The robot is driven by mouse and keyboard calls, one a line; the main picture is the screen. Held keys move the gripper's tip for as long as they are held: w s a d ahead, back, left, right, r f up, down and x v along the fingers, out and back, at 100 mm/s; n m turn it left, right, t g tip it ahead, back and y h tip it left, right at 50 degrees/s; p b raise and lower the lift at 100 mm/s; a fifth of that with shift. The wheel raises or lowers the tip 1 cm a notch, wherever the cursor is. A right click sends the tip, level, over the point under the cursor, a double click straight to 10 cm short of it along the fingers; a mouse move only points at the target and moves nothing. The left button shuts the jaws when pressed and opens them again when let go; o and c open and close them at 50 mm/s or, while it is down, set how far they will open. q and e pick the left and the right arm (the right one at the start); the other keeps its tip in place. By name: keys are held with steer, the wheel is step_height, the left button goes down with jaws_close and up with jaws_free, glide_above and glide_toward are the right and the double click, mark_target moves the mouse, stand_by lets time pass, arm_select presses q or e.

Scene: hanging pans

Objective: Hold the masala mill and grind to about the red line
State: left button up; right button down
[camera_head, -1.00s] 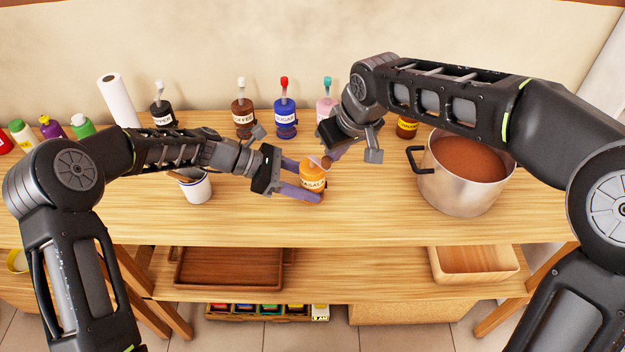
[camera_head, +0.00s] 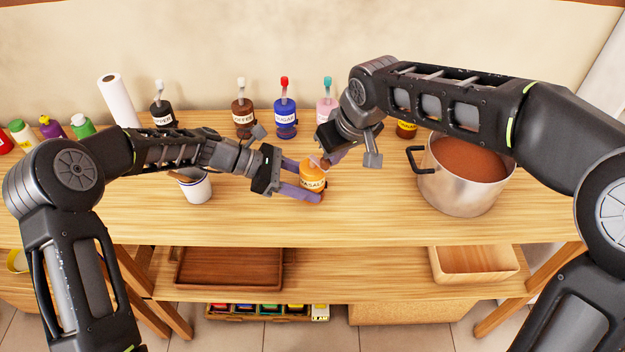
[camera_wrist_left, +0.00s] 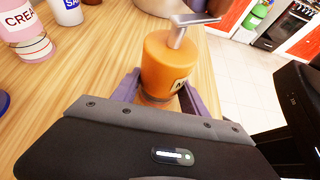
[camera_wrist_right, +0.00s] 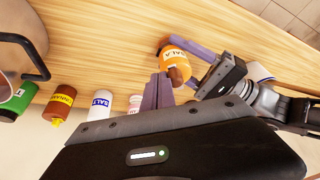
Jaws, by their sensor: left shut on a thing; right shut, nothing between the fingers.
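The masala mill (camera_head: 313,173) is an orange jar with a white label, standing on the table. My left gripper (camera_head: 306,180) is shut on its body from the left; the left wrist view shows the mill (camera_wrist_left: 166,62) between the fingers, with a grey metal crank (camera_wrist_left: 194,20) on top. My right gripper (camera_head: 328,160) is shut and empty, its fingertips close beside the mill's top. In the right wrist view, the brown crank knob (camera_wrist_right: 180,75) is just beyond the fingertips (camera_wrist_right: 158,90); I cannot tell whether they touch. I cannot make out the red line.
A steel pot (camera_head: 462,185) of brown contents stands to the right. Coffee (camera_head: 243,120), sugar (camera_head: 285,120) and other mills line the back. A white cup (camera_head: 196,188) stands left, behind my left forearm. The table front is clear.

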steer(key=shift+s+a, duration=0.1)
steer(key=shift+s, duration=0.05)
steer(key=shift+s+a, duration=0.1)
steer(key=shift+s, duration=0.25)
stand_by(0.7)
steer(key=shift+s+a, duration=0.25)
steer(key=shift+w, duration=0.1)
stand_by(0.4)
steer(key=shift+w+d, duration=0.3)
steer(key=shift+r, duration=0.1)
stand_by(0.3)
step_height(320, 180, up, 7)
stand_by(0.7)
